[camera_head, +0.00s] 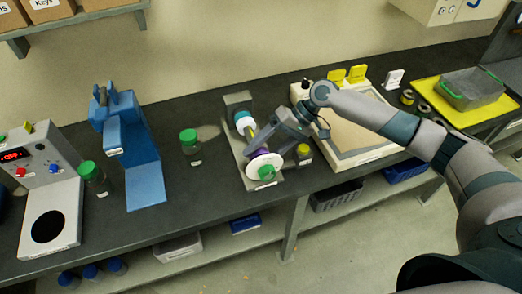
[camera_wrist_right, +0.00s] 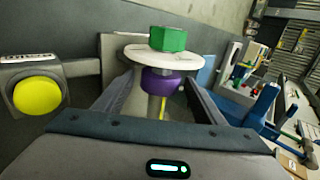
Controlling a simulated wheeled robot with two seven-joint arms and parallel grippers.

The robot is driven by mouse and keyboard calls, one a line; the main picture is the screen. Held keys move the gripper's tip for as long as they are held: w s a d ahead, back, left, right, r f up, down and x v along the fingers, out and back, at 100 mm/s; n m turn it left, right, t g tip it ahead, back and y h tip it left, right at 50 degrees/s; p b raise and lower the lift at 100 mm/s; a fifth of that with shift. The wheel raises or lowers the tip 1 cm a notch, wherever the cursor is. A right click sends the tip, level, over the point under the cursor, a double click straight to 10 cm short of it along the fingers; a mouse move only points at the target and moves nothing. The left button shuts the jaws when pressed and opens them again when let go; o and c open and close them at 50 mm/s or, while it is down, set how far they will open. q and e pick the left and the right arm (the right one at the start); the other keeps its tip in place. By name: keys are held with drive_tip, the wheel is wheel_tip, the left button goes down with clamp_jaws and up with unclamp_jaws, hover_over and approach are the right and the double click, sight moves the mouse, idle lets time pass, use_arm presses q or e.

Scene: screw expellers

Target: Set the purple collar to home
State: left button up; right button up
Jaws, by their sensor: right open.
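The screw expeller (camera_head: 238,98) stands at the middle of the bench, with a teal ring at its far end. Its near end has a white disc (camera_head: 258,163) with a green hex piece (camera_head: 267,172). In the right wrist view the purple collar (camera_wrist_right: 161,82) sits on the shaft just behind the white disc (camera_wrist_right: 135,52) and green hex piece (camera_wrist_right: 168,38). My right gripper (camera_head: 256,147) is at the expeller. Its open fingers (camera_wrist_right: 160,95) lie either side of the collar; contact cannot be told. The collar is mostly hidden in the head view. My left gripper is out of view.
A yellow button on a grey box (camera_head: 304,151) stands close right of the expeller. A green-lidded jar (camera_head: 189,140) and blue stand (camera_head: 142,165) are to the left. A cream framed tray (camera_head: 360,152) lies right, under my right arm. Bare bench shows left of the expeller.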

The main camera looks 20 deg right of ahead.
sight(253, 135)
drive_tip(key=shift+a+f, duration=0.4)
drive_tip(key=c, duration=1.5)
drive_tip(key=w+b, duration=0.2)
drive_tip(key=w, duration=0.4)
drive_tip(key=shift+w+a+f, duration=0.1)
drive_tip(key=shift+a, duration=0.05)
drive_tip(key=shift+w, duration=0.45)
drive_tip(key=o, duration=1.5)
